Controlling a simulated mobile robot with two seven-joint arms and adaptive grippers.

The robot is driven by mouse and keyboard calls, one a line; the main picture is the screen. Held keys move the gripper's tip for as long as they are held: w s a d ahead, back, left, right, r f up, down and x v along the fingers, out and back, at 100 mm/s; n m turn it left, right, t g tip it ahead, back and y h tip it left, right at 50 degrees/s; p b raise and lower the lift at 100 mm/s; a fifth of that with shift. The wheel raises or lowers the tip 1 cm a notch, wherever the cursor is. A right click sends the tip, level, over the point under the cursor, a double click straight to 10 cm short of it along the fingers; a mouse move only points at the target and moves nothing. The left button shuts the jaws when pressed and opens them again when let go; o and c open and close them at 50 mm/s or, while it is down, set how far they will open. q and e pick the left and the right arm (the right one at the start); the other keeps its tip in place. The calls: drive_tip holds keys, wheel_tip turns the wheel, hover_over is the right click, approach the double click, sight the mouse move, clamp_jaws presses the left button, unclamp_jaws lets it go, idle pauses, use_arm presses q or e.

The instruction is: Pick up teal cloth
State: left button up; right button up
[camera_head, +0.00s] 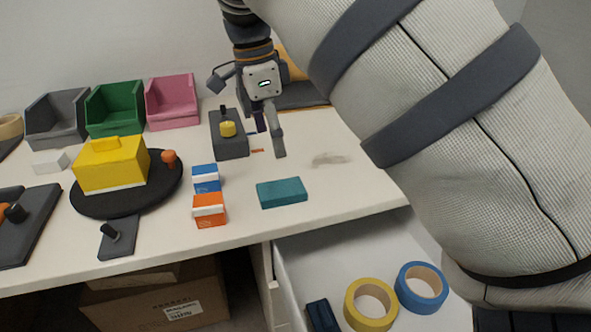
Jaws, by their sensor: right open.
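The teal cloth (282,192) looks like a flat, folded teal block. It lies on the white table near the front edge, right of the orange and white box. My right gripper (266,143) hangs over the table behind the cloth, slightly to its left in the picture. It is open, with nothing between its fingers, and is apart from the cloth. My left gripper is not in view.
A blue box (206,179) and an orange box (209,210) stand left of the cloth. A yellow box (110,165) sits on a black disc. Below is an open drawer with tape rolls (371,305).

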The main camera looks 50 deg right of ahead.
sight(281, 188)
drive_tip(key=f, duration=0.8)
drive_tip(key=s+f, duration=0.1)
drive_tip(key=f, duration=0.3)
drive_tip(key=shift+s+d, duration=0.1)
drive_tip(key=shift+d, duration=0.05)
drive_tip(key=shift+r, duration=0.1)
drive_tip(key=c, duration=1.2)
